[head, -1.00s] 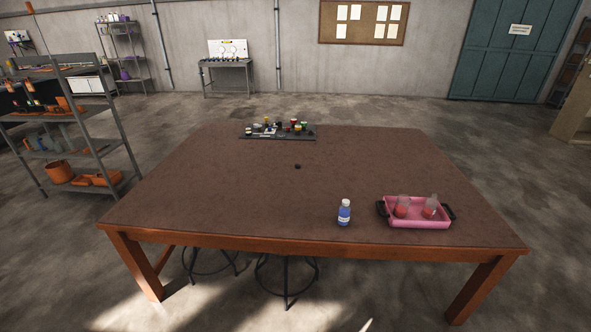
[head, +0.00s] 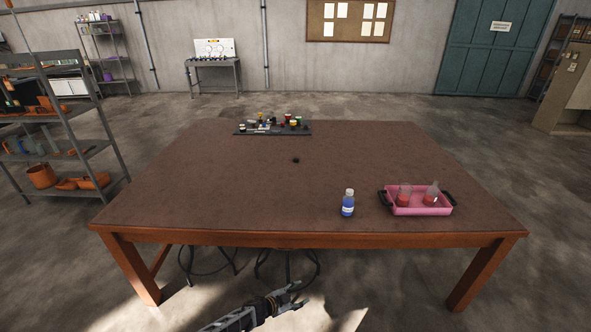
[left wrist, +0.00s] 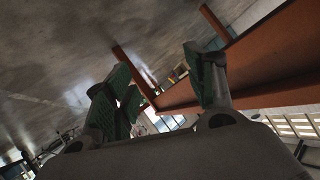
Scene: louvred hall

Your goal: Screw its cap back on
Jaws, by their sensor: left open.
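A small bottle (head: 348,205) with blue contents and a white label stands upright near the table's front edge, right of centre. Its top looks pale; I cannot tell whether a cap is on it. A small dark round thing (head: 295,160) lies near the middle of the table; it may be a cap, but it is too small to tell. My left gripper (head: 291,297) is open and empty, in front of the table and apart from the bottle. Its spread fingers also show in the left wrist view (left wrist: 162,88). My right gripper is out of view.
The brown table (head: 220,190) has wide bare room in the middle. A pink tray (head: 420,211) with two flasks of red contents stands right of the bottle. A dark tray (head: 272,133) of small items lies at the back. Stools (head: 205,262) stand under the front edge.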

